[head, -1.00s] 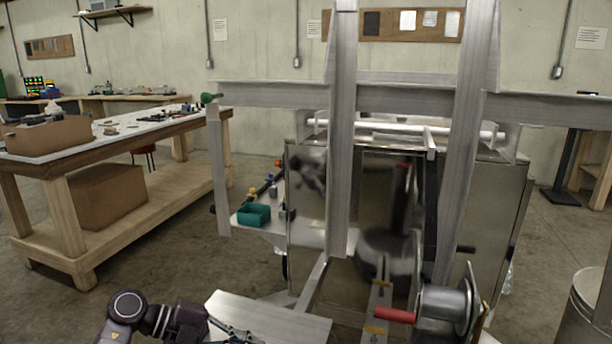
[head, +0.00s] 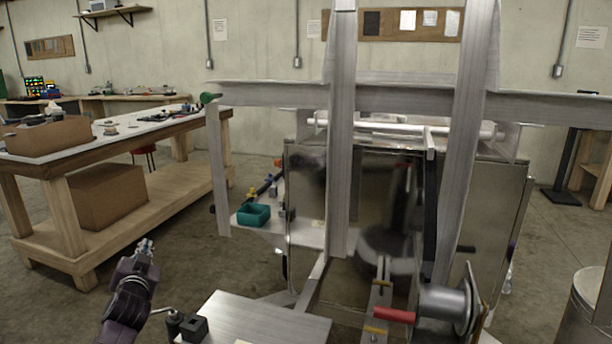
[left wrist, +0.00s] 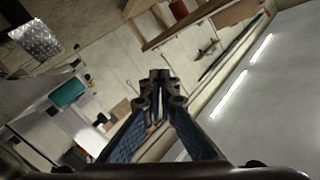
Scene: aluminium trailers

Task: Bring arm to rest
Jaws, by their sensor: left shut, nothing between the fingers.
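My left arm (head: 130,290) comes up from the bottom left of the head view. My left gripper (head: 146,246) is raised at its upper end, over the open floor left of the trailer. In the left wrist view the two fingers of the left gripper (left wrist: 160,76) meet at their tips, shut and empty. My right gripper does not show in either view.
The aluminium trailer frame (head: 341,150) fills the middle. Its winch (head: 445,305) has a red handle (head: 394,316). A teal bin (head: 253,214) sits on a side shelf. A grey plate (head: 255,320) lies near my arm, with a crank (head: 176,322) beside it. A wooden workbench (head: 65,225) stands left.

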